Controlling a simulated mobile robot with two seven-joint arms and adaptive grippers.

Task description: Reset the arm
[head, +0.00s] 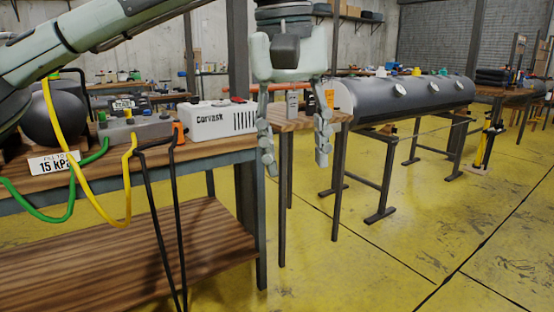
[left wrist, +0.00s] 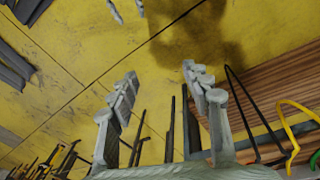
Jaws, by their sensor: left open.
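My left gripper (head: 294,150) hangs fingers-down in the head view, its arm coming in from the upper left. Its two fingers are spread apart with nothing between them. It hangs in front of a small wooden table and to the right of the workbench. In the left wrist view the same gripper (left wrist: 157,85) shows two parted fingers above the yellow floor.
A workbench (head: 200,195) at left holds a white Corvask box (head: 218,120), a sign reading 15 kPa (head: 53,163), and green and yellow hoses. Yellow floor (head: 440,220) at right is mostly clear.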

